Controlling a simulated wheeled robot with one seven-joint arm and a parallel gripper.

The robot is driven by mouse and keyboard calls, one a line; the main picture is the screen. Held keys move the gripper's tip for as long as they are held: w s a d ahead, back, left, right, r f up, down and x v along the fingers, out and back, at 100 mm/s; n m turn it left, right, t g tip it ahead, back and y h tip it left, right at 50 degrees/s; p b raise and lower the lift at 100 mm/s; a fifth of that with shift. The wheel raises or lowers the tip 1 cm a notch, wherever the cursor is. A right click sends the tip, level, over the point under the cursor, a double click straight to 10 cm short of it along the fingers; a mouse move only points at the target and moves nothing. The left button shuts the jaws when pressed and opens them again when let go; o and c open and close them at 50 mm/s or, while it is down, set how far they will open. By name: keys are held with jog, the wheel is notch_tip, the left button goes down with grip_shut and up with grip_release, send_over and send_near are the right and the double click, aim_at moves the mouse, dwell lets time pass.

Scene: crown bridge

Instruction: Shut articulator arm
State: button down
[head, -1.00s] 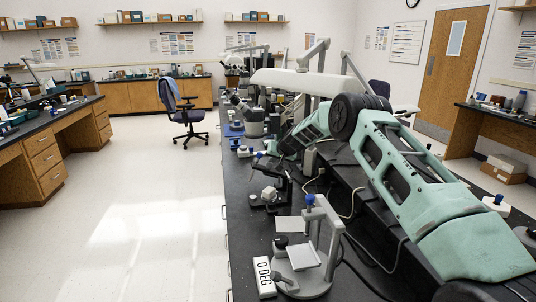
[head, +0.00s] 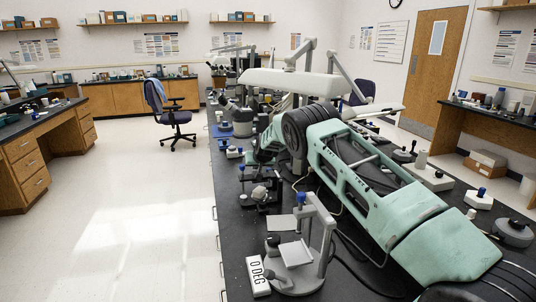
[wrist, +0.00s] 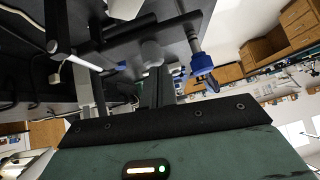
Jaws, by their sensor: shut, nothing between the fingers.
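The articulator (head: 261,195) stands on the black bench in the head view, dark-framed with a pale cast in it. How far its arm is open is too small to tell there. My gripper is mostly hidden behind my teal wrist in the head view, just beyond the articulator. In the wrist view my shut gripper (wrist: 156,88) shows as dark fingers above the green housing, with nothing held. A metal pin with a blue end (wrist: 203,66) is right of the fingers, and dark bars (wrist: 125,31) cross above them. I cannot tell whether the fingers touch anything.
A grey stand (head: 321,235) with a tilted plate and a "0 DEG" block (head: 258,277) occupy the near bench. A microscope (head: 241,118) and a white lamp arm (head: 290,82) stand farther back. A cable lies right of the stand.

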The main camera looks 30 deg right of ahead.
jog(key=w+r+b+v, duration=0.1)
jog(key=w+b+v, duration=0.1)
jog(key=v, duration=1)
jog(key=shift+s+a+r, duration=0.2)
jog(key=shift+s+r, duration=0.1)
jog(key=shift+r, duration=0.4)
jog(key=s+a+r+n+g+y, duration=0.2)
jog(key=s+a+n, duration=0.1)
jog(key=s+a, duration=1.05)
jog(key=s+a+r+n+g+y, duration=0.1)
jog(key=s+a+n+g+y, duration=0.2)
jog(key=s+a, duration=1.05)
jog(key=s+a+n+g+h, duration=0.1)
jog(key=s+n+g, duration=0.1)
jog(key=s, duration=1.3)
jog(key=s+a+f+n+g+h, duration=0.1)
jog(key=s+n, duration=0.2)
jog(key=s, duration=1.1)
jog(key=shift+s+a+f+g+h, duration=0.25)
jog(key=shift+s+a+g+h, duration=0.05)
jog(key=shift+s+g+h, duration=0.1)
